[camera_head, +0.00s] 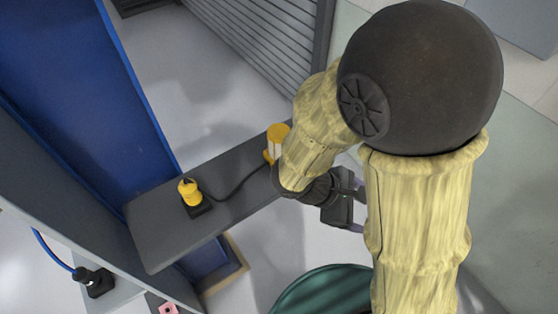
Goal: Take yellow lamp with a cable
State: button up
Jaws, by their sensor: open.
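A yellow, rounded piece (189,192) stands on a small black base on a dark grey shelf (165,240). A dark cable (235,190) runs from it across the shelf to a yellow piece with a white face (277,143) near the shelf's right end. I cannot tell for sure which yellow piece is the lamp. My arm partly hides the right one. My gripper (362,209) is open, right of the shelf and apart from both yellow pieces. Its fingers point right and are partly hidden behind my arm. Nothing shows between them.
A blue panel (75,80) rises left of the shelf. A black device with a blue cable (95,281) and a pink piece (168,308) are at the lower left. A dark green round thing (320,290) is below. Grey slatted panels (265,35) stand behind. Pale floor lies between.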

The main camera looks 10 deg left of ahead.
jog(key=w+a+f+n+t+b, duration=0.2)
jog(key=a+n+t, duration=0.2)
jog(key=a+n, duration=0.1)
jog(key=n+t+y+b, duration=0.5)
jog(key=n+t+y, duration=0.3)
jog(key=n+t, duration=0.35)
send_near(276, 147)
jog(key=shift+n+g, duration=0.25)
jog(key=s, duration=0.4)
jog(key=shift+s+a+r, duration=0.3)
jog(key=shift+a+r, duration=0.05)
jog(key=shift+a, duration=0.05)
jog(key=shift+w, duration=0.15)
jog(key=w, duration=0.4)
jog(key=w+p, duration=0.1)
jog(key=w, duration=0.3)
jog(key=w+d+p, duration=0.1)
jog(key=w, duration=0.3)
jog(key=shift+w+h, duration=0.1)
jog(key=shift+h, duration=0.2)
